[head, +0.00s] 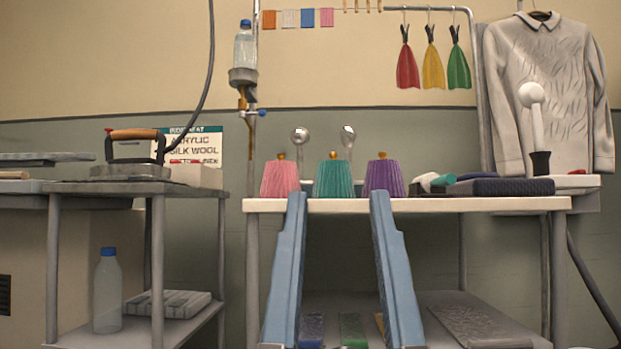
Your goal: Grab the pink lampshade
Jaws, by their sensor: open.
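The pink lampshade (279,179) is ribbed, with a gold knob on top. It stands upright on the white tabletop (480,204), leftmost in a row with a teal lampshade (334,179) and a purple lampshade (383,178). My gripper (338,196) is open and empty, with two long blue fingers rising in front of the table. The gap between its fingertips lines up with the teal lampshade. The left fingertip overlaps the pink lampshade's lower right edge in the picture. I cannot tell how far the fingers are from the lampshades.
Two metal spoon-like tools (300,136) rise behind the lampshades. Folded dark cloth (500,186) and a white-headed brush (533,110) are at right. An iron (137,146) stands on the grey table at left. A water bottle (244,47) is mounted on the rail post. Garments hang above.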

